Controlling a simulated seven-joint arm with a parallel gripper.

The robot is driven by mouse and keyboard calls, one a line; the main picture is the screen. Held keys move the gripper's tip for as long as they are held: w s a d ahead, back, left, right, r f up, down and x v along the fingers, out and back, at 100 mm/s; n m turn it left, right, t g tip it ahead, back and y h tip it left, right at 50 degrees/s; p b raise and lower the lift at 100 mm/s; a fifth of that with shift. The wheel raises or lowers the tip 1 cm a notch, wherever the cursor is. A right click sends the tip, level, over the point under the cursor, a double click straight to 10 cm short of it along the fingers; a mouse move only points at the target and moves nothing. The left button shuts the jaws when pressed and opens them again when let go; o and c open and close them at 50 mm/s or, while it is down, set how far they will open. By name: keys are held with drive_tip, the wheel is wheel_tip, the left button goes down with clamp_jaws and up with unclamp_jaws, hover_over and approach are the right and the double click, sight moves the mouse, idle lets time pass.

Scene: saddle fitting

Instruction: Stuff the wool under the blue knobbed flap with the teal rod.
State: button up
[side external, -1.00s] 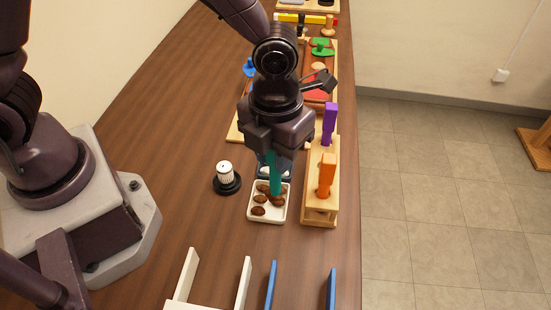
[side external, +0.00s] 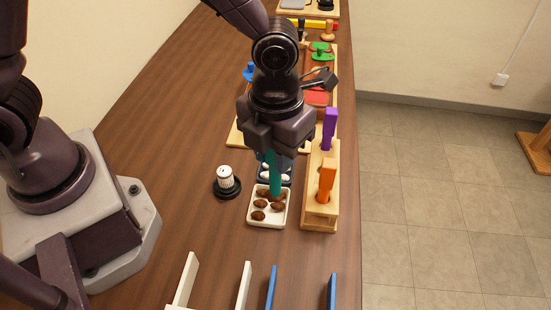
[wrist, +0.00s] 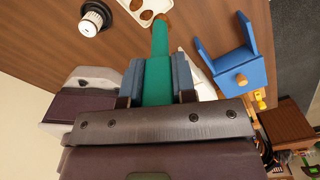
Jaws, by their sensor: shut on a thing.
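My gripper (side external: 274,146) is shut on the teal rod (side external: 273,172), which points down over the white tray of brown lumps. In the wrist view the teal rod (wrist: 157,65) lies between the two fingers (wrist: 157,82), its far end by a brown lump at the tray's edge. I cannot tell if the rod touches a lump. I cannot make out the wool for certain.
The white tray (side external: 253,224) holds several brown lumps; a dark tray (side external: 286,180) with white lumps is behind it. A wooden rack (side external: 319,218) with orange and purple pieces stands right. A black-based white knob (side external: 226,181) stands left. White and blue uprights (side external: 270,288) stand in front.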

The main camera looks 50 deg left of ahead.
drive_tip(key=r, duration=0.6)
drive_tip(key=w+r, duration=0.1)
drive_tip(key=r, duration=0.2)
drive_tip(key=shift+a+r, duration=0.1)
drive_tip(key=shift+a, duration=0.05)
drive_tip(key=w+a+n, duration=0.5)
drive_tip(key=w+a, duration=0.4)
drive_tip(key=w, duration=0.2)
drive_tip(key=w+a+n, duration=0.3)
drive_tip(key=w+a, duration=0.1)
drive_tip(key=a, duration=0.7)
drive_tip(key=w+a+n, duration=0.3)
drive_tip(key=w+a, duration=0.2)
drive_tip(key=a, duration=0.7)
wheel_tip(320, 180, down, 10)
drive_tip(key=shift+s+a+n, duration=0.25)
drive_tip(key=shift+n, duration=0.05)
drive_tip(key=shift+f, duration=2)
drive_tip(key=shift+r, duration=0.1)
wheel_tip(320, 180, up, 8)
